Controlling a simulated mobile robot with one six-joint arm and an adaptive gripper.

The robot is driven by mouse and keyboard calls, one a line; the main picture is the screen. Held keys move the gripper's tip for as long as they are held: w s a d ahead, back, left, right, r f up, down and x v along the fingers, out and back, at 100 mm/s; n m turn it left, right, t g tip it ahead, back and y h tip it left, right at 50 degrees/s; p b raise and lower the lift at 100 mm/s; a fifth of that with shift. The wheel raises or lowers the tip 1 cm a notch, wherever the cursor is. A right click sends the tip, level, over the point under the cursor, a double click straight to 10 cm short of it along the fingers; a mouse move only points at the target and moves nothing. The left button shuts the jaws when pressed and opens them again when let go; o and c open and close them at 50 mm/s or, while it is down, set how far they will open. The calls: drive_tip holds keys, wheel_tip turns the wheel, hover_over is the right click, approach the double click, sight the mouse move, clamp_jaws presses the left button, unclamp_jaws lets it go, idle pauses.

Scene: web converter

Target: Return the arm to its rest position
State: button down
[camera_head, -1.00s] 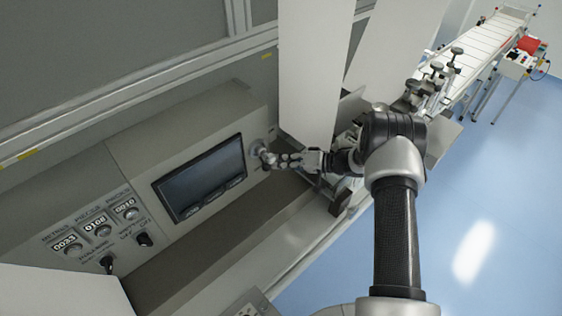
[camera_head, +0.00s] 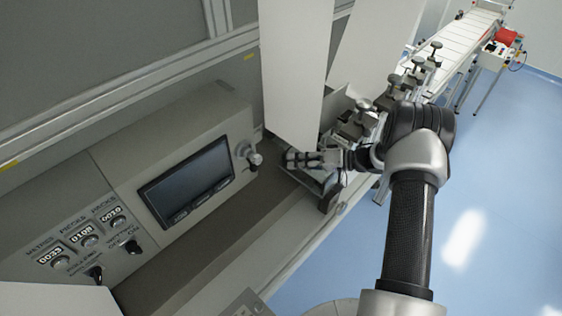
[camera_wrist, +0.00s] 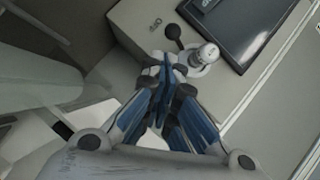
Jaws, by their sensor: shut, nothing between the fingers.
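My gripper (camera_head: 290,158) is shut and empty in the head view. It is to the right of the control panel (camera_head: 115,185) and apart from the round knob (camera_head: 247,154) at the panel's right end. In the wrist view my gripper (camera_wrist: 163,65) shows its blue-and-grey fingers together, with the pale knob (camera_wrist: 205,55) and its dark lever just beyond the tips. My arm reaches in from the lower right of the head view, bent at the elbow.
A dark screen (camera_head: 187,181) sits on the panel, with counters and switches to its left. White upright sheets (camera_head: 292,75) stand behind my gripper. Metal machine parts lie close to my forearm. A long conveyor (camera_head: 465,40) runs to the back right. Blue floor (camera_head: 510,190) is open at right.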

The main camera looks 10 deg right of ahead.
drive_tip(key=shift+v, duration=0.9)
